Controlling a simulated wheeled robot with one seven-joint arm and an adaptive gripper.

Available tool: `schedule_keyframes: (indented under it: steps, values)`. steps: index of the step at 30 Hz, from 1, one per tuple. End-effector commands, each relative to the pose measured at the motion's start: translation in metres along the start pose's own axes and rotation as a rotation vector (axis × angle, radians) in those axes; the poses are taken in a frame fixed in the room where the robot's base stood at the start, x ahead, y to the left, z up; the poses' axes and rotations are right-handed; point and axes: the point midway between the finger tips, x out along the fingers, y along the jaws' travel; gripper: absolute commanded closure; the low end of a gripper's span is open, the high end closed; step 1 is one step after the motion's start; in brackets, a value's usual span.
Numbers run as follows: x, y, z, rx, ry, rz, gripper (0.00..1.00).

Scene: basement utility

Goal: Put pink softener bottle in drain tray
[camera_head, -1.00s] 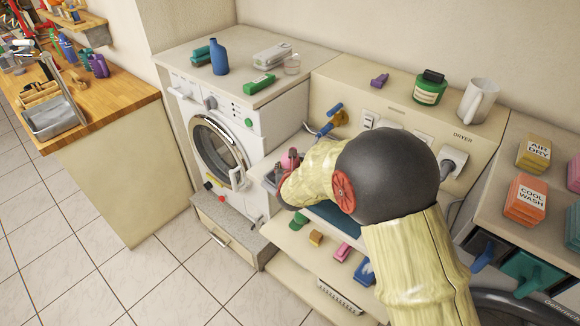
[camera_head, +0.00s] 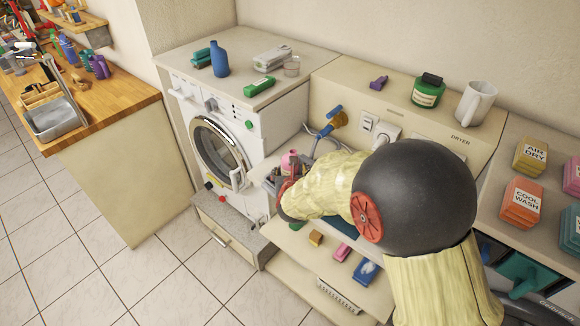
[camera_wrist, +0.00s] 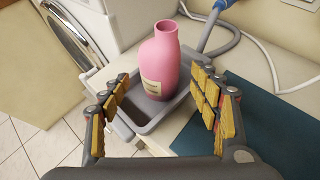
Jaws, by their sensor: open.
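The pink softener bottle (camera_wrist: 162,65) stands near upright in the wrist view, its base appearing to be inside the right part of the grey drain tray (camera_wrist: 122,128). In the head view the bottle (camera_head: 290,160) shows only in part behind my gripper. My gripper (camera_wrist: 160,100) is open, with yellow-padded fingers on the left and right of the bottle. Gaps show between the fingers and the bottle. In the head view my arm covers most of the tray.
The tray sits on a pale surface beside a dark teal mat (camera_wrist: 240,120). A grey hose (camera_wrist: 265,50) runs behind. The washing machine (camera_head: 218,148) stands to the left. Small coloured items, including a pink one (camera_head: 342,252), lie on the lower shelf in front.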

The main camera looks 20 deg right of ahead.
Motion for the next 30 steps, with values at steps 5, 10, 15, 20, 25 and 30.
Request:
schedule_keyframes:
  steps: [5, 10, 15, 20, 25, 30]
  values:
    - [-0.034, 0.001, 0.001, -0.001, 0.000, 0.002, 0.38]
    - [-0.053, 0.001, 0.000, -0.002, 0.001, 0.001, 0.38]
    - [-0.063, 0.001, 0.003, -0.026, 0.003, 0.008, 0.38]
    - [-0.083, 0.012, 0.021, -0.252, 0.023, 0.083, 0.38]
    - [-0.127, 0.025, 0.044, -0.728, 0.030, 0.227, 0.38]
    - [-0.180, 0.025, 0.055, -1.248, -0.004, 0.363, 0.38]
